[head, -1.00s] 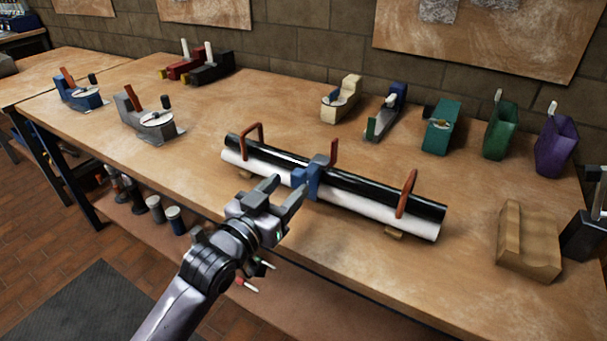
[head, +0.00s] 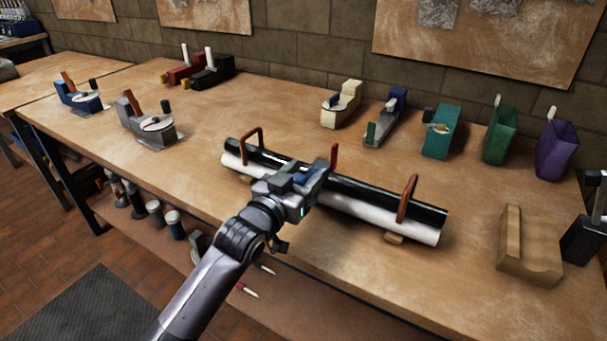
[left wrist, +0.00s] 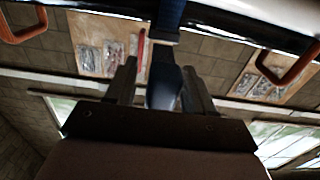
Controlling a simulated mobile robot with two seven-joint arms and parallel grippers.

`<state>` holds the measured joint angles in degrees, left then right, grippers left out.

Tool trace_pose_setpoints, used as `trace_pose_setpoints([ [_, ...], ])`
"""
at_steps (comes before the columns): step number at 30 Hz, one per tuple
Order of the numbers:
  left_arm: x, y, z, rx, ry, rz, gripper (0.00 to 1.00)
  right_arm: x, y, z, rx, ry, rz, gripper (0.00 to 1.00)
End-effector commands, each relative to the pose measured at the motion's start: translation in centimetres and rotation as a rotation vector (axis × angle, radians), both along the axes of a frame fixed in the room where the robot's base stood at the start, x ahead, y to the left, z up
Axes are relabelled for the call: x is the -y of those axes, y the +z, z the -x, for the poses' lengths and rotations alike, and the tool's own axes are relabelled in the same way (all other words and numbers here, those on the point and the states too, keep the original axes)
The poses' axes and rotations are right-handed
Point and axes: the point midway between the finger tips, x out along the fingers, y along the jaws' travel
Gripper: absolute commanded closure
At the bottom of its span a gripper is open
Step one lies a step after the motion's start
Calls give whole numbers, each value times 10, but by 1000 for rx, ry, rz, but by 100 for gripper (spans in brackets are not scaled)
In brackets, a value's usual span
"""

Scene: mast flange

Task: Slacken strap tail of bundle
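The bundle is a black tube (head: 375,194) and a white tube (head: 350,208) lying side by side on the bench. A blue strap with a buckle (head: 306,176) goes round its middle, partly hidden by my gripper. In the left wrist view the strap (left wrist: 171,17) runs down from the tubes, and its dark blue tail (left wrist: 164,88) hangs between my fingers. My left gripper (head: 307,172) is at the strap on the near side of the bundle. Its fingers (left wrist: 158,70) stand apart on both sides of the tail, with a gap at the left. My right gripper is out of view.
Red-brown hoops (head: 407,198) stand over the bundle. A wooden block (head: 530,250) stands at right. Strap tools (head: 150,124) and coloured holders (head: 500,138) line the bench's left and back. Bare wood (head: 220,110) lies behind the bundle.

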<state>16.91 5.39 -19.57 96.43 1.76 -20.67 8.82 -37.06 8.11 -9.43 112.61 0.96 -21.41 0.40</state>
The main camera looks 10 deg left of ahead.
Motion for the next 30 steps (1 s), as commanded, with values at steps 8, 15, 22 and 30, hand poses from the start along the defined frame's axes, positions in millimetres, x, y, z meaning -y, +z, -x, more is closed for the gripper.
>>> trace_pose_setpoints([
  [8,0,0,0,0,0,0,100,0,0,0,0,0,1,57],
  [15,6,-1,-18,-1,1,1,100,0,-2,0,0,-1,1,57],
  [22,9,0,-27,0,1,1,100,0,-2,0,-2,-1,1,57],
  [30,9,0,-27,0,1,1,50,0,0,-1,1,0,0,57],
])
